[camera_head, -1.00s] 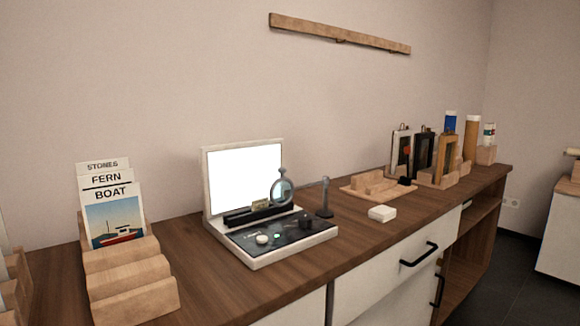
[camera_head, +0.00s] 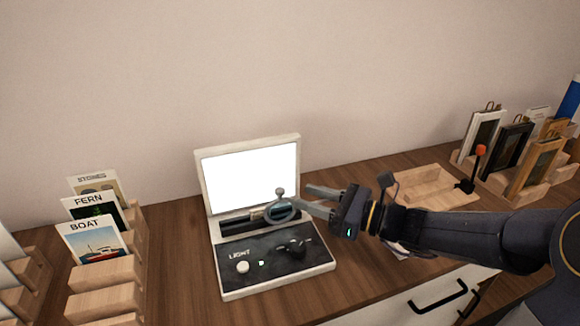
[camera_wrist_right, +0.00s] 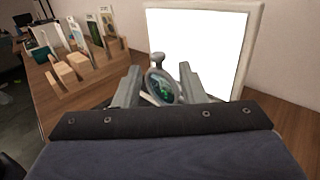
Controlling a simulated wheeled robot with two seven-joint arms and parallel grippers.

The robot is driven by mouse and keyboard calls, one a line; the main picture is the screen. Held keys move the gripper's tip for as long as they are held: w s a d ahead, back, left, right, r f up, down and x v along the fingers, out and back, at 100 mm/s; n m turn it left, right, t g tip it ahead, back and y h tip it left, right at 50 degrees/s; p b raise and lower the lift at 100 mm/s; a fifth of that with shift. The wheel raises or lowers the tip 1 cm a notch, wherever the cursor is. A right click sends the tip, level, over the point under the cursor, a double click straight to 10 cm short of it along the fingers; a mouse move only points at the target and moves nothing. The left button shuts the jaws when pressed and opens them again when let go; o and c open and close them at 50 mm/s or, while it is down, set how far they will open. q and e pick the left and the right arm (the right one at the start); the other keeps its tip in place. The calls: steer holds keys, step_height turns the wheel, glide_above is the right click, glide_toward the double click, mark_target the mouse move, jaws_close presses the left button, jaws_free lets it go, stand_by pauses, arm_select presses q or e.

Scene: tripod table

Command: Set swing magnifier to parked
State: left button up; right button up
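The swing magnifier, a round lens in a grey-blue ring (camera_head: 281,211) with a small knob on top, is at the front of the lit white panel (camera_head: 250,176), over the dark slot of the viewer box. Its post and most of its arm are hidden behind my right gripper. My right gripper (camera_head: 303,197) reaches in from the right with its fingers apart, tips at the ring's right side. In the right wrist view the ring (camera_wrist_right: 160,85) shows between the two open fingers (camera_wrist_right: 159,70), with gaps visible either side. Contact cannot be told. My left gripper is not in view.
The viewer's dark control plate (camera_head: 270,262) has a white knob (camera_head: 243,267) and a black part. Card racks (camera_head: 105,275) stand left. A wooden tray (camera_head: 428,188), a black stand with an orange tip (camera_head: 480,152) and framed pictures (camera_head: 510,145) stand right. Bare wood lies between the racks and viewer.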

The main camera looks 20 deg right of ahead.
mark_target(280, 190)
steer(key=x, duration=0.7)
steer(key=shift+w+a+b, duration=0.1)
steer(key=shift+a+b, duration=0.2)
steer(key=shift+a, duration=0.05)
jaws_close()
